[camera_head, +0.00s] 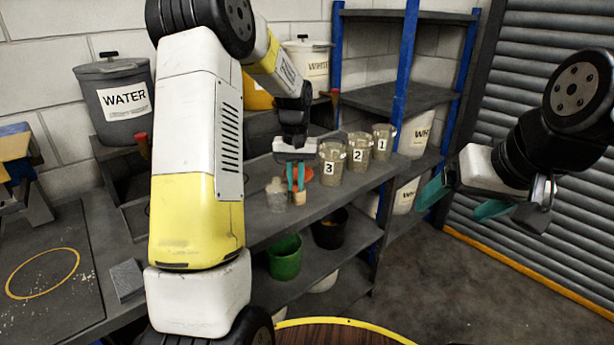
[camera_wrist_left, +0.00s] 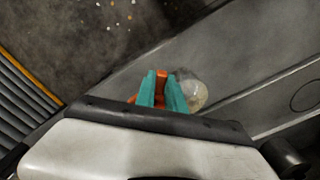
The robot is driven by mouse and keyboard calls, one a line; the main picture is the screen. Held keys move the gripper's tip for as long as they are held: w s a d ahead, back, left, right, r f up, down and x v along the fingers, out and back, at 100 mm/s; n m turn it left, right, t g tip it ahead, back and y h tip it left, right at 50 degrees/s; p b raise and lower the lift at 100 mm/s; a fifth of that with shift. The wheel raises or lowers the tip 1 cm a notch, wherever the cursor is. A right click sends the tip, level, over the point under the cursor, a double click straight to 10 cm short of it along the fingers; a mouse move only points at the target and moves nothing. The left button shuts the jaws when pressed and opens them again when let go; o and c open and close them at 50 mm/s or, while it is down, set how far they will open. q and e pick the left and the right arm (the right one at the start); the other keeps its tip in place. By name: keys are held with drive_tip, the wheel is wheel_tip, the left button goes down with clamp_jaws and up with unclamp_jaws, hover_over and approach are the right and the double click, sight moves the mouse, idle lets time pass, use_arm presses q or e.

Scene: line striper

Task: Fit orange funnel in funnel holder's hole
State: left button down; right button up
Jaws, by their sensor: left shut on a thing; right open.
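The orange funnel (camera_head: 307,174) is at my left gripper (camera_head: 296,178), over the dark bench; only parts of it show behind the teal fingers. In the left wrist view, orange funnel parts (camera_wrist_left: 163,86) show between and beside the teal fingertips (camera_wrist_left: 162,92), which are shut on it. A small tan piece shows just below the fingers in the head view. I cannot make out the funnel holder or its hole; my left arm covers part of the bench. My right gripper (camera_head: 464,200) is open and empty at the right, away from the bench.
A clear jar (camera_head: 277,193) stands beside the left gripper. Beakers marked 3 (camera_head: 331,164), 2 (camera_head: 359,153) and 1 (camera_head: 382,142) stand to its right. A WATER bucket (camera_head: 123,100) is at the back left. Green (camera_head: 284,258) and black (camera_head: 330,229) buckets sit on the lower shelf.

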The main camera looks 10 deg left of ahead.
use_arm(q)
drive_tip(key=shift+f, duration=0.1)
drive_tip(key=shift+f, duration=0.75)
drive_tip(key=c, duration=1.3)
unclamp_jaws()
drive_tip(key=shift+c, duration=0.2)
drive_tip(key=shift+o, duration=0.2)
drive_tip(key=shift+r, duration=4)
